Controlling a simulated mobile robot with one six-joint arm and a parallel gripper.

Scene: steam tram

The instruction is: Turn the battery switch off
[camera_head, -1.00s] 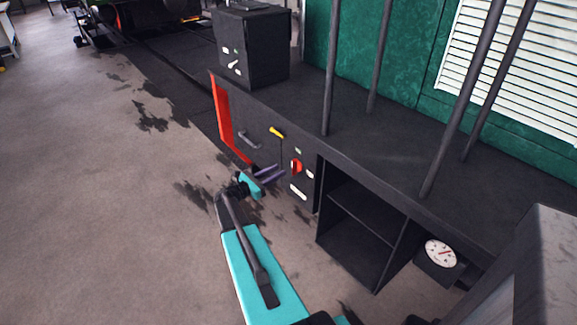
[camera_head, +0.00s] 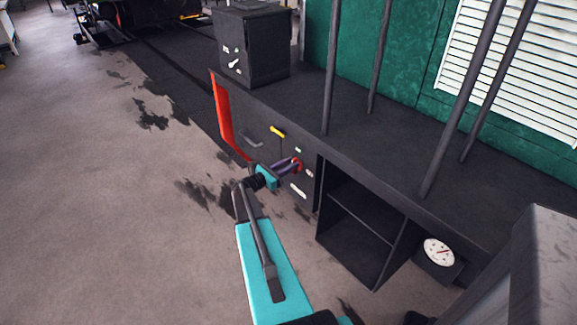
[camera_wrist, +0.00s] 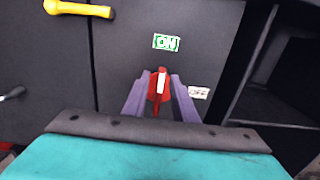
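The battery switch is a red rotary knob (camera_wrist: 159,84) with a white stripe on the dark cabinet front; the stripe points up, towards the green ON label (camera_wrist: 166,43). A white OFF label (camera_wrist: 199,92) sits to the knob's right. In the head view the knob (camera_head: 298,163) is partly hidden by my gripper (camera_head: 289,166). In the wrist view my gripper (camera_wrist: 160,88) is open, with one purple finger on each side of the knob. Whether either finger touches it is unclear.
A yellow handle (camera_head: 277,131) is up and left of the knob, and a grey handle (camera_head: 251,139) further left. A red panel (camera_head: 229,120) edges the cabinet. Open shelves (camera_head: 361,225) and a white gauge (camera_head: 438,252) are to the right.

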